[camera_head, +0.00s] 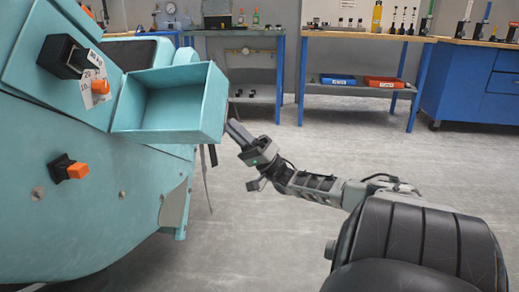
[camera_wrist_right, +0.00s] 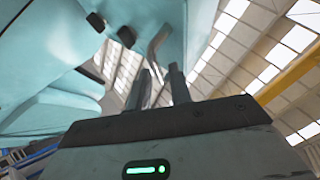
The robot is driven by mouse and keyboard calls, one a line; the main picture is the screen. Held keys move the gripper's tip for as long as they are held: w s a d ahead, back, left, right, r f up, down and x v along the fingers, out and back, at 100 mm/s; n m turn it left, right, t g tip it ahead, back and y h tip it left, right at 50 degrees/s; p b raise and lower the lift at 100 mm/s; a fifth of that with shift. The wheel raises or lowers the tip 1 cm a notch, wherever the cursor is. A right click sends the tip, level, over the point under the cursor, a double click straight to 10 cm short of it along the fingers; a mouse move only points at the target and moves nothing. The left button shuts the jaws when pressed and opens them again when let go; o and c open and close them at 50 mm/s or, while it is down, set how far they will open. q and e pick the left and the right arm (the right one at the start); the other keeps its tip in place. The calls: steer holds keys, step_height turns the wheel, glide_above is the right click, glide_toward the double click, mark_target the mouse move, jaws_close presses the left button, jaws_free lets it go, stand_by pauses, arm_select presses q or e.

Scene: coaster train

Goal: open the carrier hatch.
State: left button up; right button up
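The teal coaster carrier (camera_head: 80,190) fills the left of the head view. An open-topped teal box (camera_head: 170,105) juts out from its side; I cannot tell whether it is the hatch. My right gripper (camera_head: 235,132) is just right of and below the box's near right corner, pointing up and left. In the right wrist view, my right gripper's two fingers (camera_wrist_right: 162,80) stand apart with a gap between them. A bent grey lever (camera_wrist_right: 157,45) on the teal underside (camera_wrist_right: 125,70) shows beyond the fingertips; contact is not clear. My left gripper is out of view.
An orange knob (camera_head: 78,171) and a black switch box (camera_head: 62,56) with a paper tag (camera_head: 95,82) sit on the carrier. A workbench (camera_head: 365,37) with a red bin (camera_head: 384,82) stands at the back. The grey floor (camera_head: 300,170) between is clear.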

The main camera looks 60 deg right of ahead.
steer(key=v, duration=1.2)
steer(key=shift+s+d+f, duration=0.1)
